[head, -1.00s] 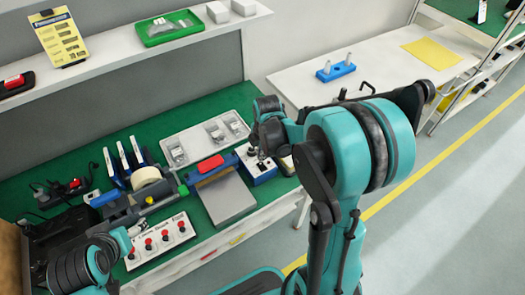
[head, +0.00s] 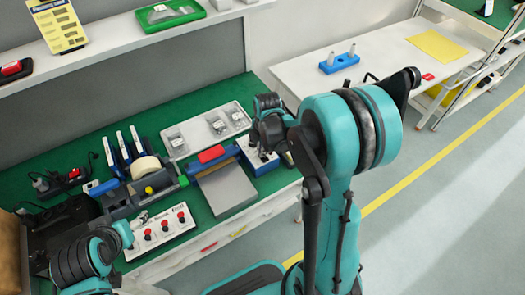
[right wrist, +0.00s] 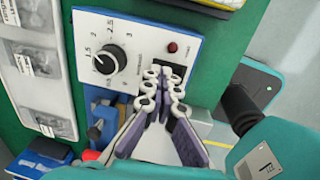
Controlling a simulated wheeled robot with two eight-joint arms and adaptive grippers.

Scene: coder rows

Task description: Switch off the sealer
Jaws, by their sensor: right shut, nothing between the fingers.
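The sealer's control box (right wrist: 125,45) has a white face with blue sides, a black numbered dial (right wrist: 105,60), a small red lamp (right wrist: 172,47) and a dark switch (right wrist: 172,74). In the head view this box (head: 262,168) stands beside the sealer's grey plate (head: 226,190) and red handle (head: 211,154). My right gripper (right wrist: 163,85) is shut and empty, its fingertips over the switch and hiding part of it. I cannot tell whether they touch it. In the head view it is mostly hidden by its arm. My left gripper (head: 139,221) is at lower left, too small to read.
A strip with several red buttons (head: 160,236) lies near the front edge by my left arm. A tape dispenser (head: 146,172) and a grey parts tray (head: 207,130) stand on the green bench. A white table (head: 390,60) is behind on the right.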

